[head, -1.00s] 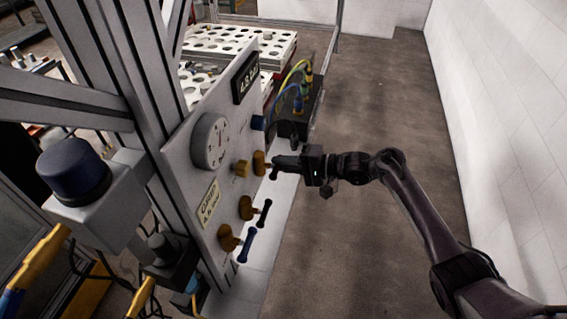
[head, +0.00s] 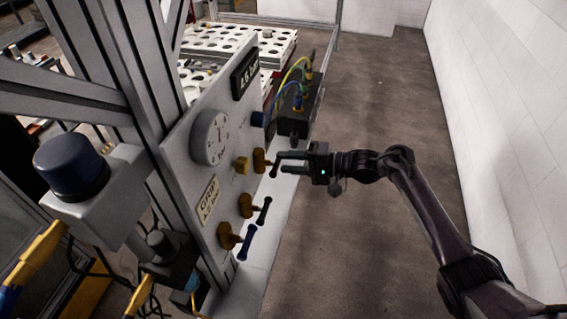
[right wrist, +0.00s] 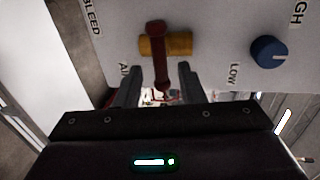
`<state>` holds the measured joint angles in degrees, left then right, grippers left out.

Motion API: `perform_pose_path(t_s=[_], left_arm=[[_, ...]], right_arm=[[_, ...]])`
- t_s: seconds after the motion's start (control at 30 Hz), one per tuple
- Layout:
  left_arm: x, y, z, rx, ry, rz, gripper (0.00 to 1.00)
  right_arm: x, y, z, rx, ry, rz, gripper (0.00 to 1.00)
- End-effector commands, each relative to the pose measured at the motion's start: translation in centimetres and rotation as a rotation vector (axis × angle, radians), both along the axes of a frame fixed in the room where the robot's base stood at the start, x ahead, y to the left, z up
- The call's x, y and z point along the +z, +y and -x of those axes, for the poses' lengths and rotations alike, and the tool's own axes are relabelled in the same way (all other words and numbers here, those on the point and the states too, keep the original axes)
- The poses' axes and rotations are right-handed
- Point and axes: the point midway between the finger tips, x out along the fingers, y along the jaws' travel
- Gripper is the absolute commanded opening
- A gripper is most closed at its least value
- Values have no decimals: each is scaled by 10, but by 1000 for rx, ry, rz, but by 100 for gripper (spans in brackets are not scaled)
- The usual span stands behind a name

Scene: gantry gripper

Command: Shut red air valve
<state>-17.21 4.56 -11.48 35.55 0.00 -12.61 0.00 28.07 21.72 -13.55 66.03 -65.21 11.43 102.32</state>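The red air valve has a dark red lever (right wrist: 157,60) on a brass body (right wrist: 180,43) in the right wrist view. The lever stands across the brass body. In the head view the red lever (head: 274,165) is the uppermost of three levers on the grey panel (head: 188,150). My right gripper (head: 281,162) is open, its two fingers apart and pointing at the panel beside the lever. In the right wrist view the lever's end lies between the fingertips (right wrist: 157,72), with gaps on both sides. My left gripper is not in view.
Below the red lever are a black lever (head: 264,211) and a blue lever (head: 249,242). A blue knob (head: 258,119), a round gauge (head: 210,138) and a digital display (head: 244,76) are on the panel. The floor at right is clear up to a white wall (head: 510,110).

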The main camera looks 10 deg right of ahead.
Motion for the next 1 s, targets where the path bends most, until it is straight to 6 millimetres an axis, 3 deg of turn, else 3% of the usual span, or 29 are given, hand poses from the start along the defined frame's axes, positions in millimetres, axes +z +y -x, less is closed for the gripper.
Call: perform_pose_path(t_s=[0.1, 0.33, 0.9, 1.0], left_arm=[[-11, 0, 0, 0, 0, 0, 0], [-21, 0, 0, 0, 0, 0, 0], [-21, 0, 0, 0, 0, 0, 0], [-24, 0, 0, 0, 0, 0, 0]], right_arm=[[-1, -22, 9, -2, 0, 3, 36], [7, -49, 21, 0, 2, 2, 36], [10, -54, 23, 1, 2, 1, 36], [-1, -54, 22, -12, -3, 7, 36]])
